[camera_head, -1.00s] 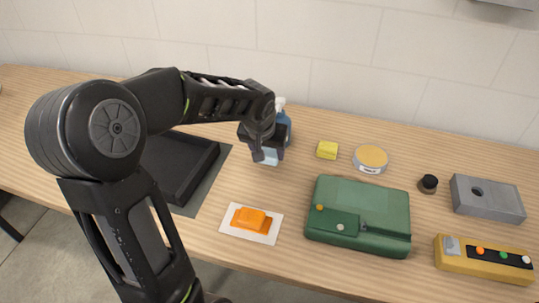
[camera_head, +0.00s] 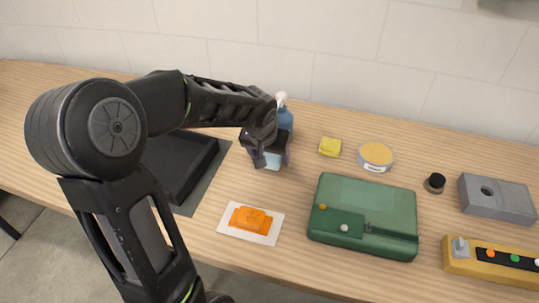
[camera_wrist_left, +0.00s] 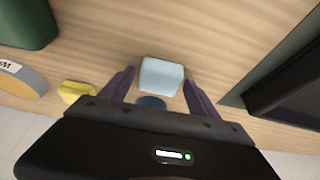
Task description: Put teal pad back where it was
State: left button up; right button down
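A pale blue block (camera_wrist_left: 161,76), the closest match to a teal pad in view, lies on the wooden table between my left fingers in the left wrist view. In the head view my left gripper (camera_head: 271,160) mostly hides it. My left gripper also shows in the left wrist view (camera_wrist_left: 158,88), its dark purple fingers spread with gaps on both sides of the block. A darker blue round patch (camera_wrist_left: 152,102) shows beside the block, partly hidden by my gripper body. My right gripper is out of view.
A blue spray bottle (camera_head: 284,116) stands close behind my gripper. To the right are a yellow block (camera_head: 330,147), a round tin (camera_head: 375,156) and a green case (camera_head: 362,215). A black tray (camera_head: 185,165) lies left, an orange piece (camera_head: 250,219) on a white card in front.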

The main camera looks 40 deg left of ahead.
pick_arm(q)
jog(key=shift+o, duration=0.2)
jog(key=shift+r+p, duration=0.25)
jog(key=shift+p, duration=0.05)
jog(key=v, duration=1.2)
jog(key=shift+d+f, duration=0.1)
dwell(0.4)
